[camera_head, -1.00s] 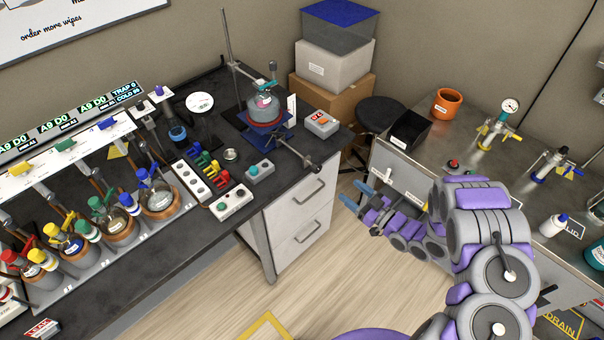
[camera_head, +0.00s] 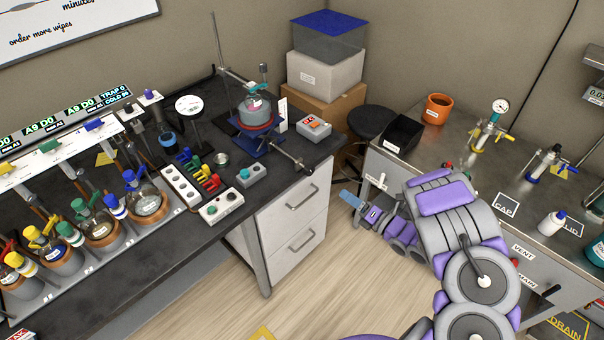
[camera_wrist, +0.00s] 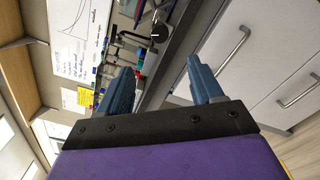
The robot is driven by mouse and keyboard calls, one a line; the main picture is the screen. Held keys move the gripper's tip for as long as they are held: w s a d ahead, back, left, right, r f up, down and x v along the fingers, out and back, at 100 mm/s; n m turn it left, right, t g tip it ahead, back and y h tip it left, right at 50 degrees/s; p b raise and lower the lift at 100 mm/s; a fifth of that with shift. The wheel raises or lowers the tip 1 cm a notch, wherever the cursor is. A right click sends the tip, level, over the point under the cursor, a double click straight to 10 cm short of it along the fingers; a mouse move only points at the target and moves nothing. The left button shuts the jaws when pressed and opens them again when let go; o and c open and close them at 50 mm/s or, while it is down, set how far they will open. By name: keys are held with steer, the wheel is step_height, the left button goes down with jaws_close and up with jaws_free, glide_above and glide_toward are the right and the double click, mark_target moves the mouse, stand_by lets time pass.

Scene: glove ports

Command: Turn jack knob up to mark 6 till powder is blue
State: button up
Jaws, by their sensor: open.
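The blue lab jack (camera_head: 270,146) stands near the right end of the dark bench, under a round flask (camera_head: 254,108) in a reddish holder. The jack's dark knob (camera_head: 306,168) sticks out on a rod toward the bench's front right edge. A narrow white upright plate (camera_head: 283,112) stands beside the jack; its marks are too small to read. My gripper (camera_head: 348,197) is open and empty, off the bench, right of and lower in the picture than the knob. Its two blue fingers show apart in the wrist view (camera_wrist: 160,68).
A white drawer unit (camera_head: 295,215) is under the bench, left of my gripper. A switch box (camera_head: 314,128) and a small grey button box (camera_head: 251,174) sit near the jack. A black stool (camera_head: 371,119) and a metal side table (camera_head: 460,140) stand to the right.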

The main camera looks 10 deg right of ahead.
mark_target(312, 172)
steer(key=b+x, duration=0.1)
steer(key=x, duration=1.6)
steer(key=shift+w+a, duration=0.1)
steer(key=shift+a, duration=0.05)
steer(key=shift+c, duration=0.5)
steer(key=c, duration=0.9)
steer(key=shift+c, duration=0.2)
steer(key=shift+f+m, duration=0.1)
steer(key=shift+m, duration=0.6)
